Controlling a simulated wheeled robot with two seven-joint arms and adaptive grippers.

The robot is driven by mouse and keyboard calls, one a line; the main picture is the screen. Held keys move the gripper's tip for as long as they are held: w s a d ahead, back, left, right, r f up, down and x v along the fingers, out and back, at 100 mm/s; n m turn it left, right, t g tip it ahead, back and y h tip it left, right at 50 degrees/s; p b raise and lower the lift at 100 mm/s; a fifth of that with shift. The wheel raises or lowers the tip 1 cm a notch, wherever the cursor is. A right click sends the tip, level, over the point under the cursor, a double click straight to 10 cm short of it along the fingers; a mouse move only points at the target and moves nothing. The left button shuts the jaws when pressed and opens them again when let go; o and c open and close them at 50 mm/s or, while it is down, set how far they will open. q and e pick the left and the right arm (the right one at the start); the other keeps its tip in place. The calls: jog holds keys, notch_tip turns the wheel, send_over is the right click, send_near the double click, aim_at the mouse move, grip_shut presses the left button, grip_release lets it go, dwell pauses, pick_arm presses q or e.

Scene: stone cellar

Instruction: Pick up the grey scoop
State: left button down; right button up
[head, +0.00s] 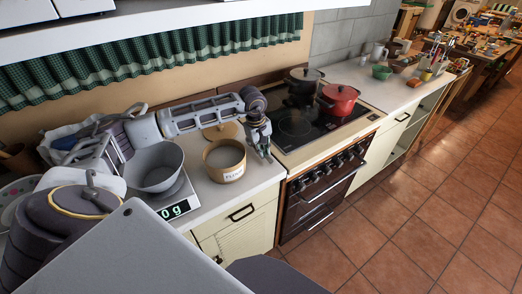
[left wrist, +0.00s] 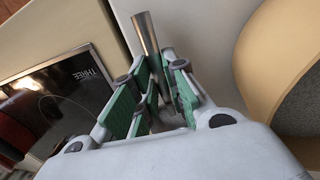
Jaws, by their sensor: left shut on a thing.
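My left gripper (head: 262,150) points down at the counter's right end, between the flour canister and the stove. In the left wrist view its green-padded fingers (left wrist: 152,95) are shut on the grey scoop (left wrist: 147,38). A smooth metallic grey length of the scoop sticks out beyond the fingers. The rest of it is hidden by the fingers, and in the head view I cannot clearly tell it from the gripper. My right gripper is not in view.
The open flour canister (head: 225,162) stands just left of the gripper, a wooden lid (head: 222,131) behind it. A grey bowl (head: 155,168) sits on a scale reading 0 g. The stove (head: 320,130) at right bears a black pot (head: 303,83) and a red pot (head: 338,101).

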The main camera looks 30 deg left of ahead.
pick_arm(q)
jog(key=shift+r, duration=0.5)
notch_tip(320, 180, up, 7)
jog(key=shift+f+b, duration=0.1)
jog(key=shift+b, duration=0.3)
jog(key=shift+r, duration=0.75)
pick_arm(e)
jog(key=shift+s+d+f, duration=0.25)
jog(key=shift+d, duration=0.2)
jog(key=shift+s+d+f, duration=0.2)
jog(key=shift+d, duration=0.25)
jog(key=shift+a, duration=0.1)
